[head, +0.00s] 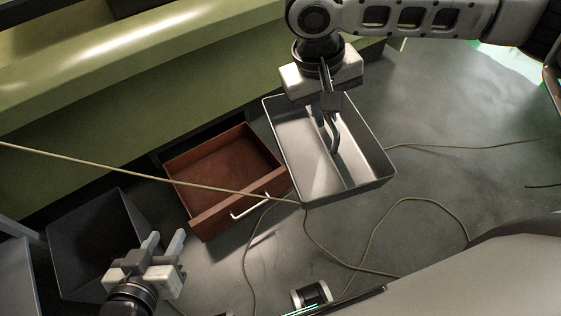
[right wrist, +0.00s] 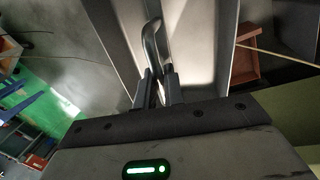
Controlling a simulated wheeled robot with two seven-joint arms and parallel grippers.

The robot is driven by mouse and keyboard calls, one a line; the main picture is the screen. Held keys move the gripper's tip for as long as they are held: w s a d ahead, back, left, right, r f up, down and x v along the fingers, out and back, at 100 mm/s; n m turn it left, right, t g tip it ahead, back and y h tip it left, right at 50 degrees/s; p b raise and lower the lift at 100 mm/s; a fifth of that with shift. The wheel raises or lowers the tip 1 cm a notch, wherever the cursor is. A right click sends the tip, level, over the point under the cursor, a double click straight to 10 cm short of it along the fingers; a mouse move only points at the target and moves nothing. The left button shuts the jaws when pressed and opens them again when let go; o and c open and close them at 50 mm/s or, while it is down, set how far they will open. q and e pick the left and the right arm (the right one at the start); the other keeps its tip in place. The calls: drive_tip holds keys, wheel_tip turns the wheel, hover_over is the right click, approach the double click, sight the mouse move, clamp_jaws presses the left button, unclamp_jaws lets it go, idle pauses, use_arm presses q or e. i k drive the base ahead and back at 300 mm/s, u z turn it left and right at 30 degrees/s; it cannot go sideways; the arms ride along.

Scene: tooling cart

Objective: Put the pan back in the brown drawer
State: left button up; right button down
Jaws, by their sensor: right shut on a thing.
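The pan (head: 290,141) is a grey rectangular metal tray with a divider and a curved handle (head: 335,134). In the head view it is to the right of the brown drawer and seems raised off the floor. My right gripper (head: 331,108) is shut on the pan's handle; the right wrist view shows the handle (right wrist: 152,42) between its fingers. The brown drawer (head: 215,165) is pulled out, looks empty, and has a pale bar handle (head: 250,206) on its front. My left gripper (head: 164,243) is open and empty, to the lower left of the drawer.
A dark grey open bin (head: 95,230) stands left of the drawer, near my left gripper. The olive-green cart (head: 150,100) runs along the back. A thin cable (head: 130,172) crosses in front of the drawer, and more cable (head: 395,205) loops over the grey floor.

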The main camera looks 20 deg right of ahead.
sight(233, 188)
drive_tip(key=z, duration=0.4)
drive_tip(key=i, duration=0.35)
drive_tip(key=u, duration=1.6)
drive_tip(key=i, duration=0.5)
drive_tip(key=z, duration=0.05)
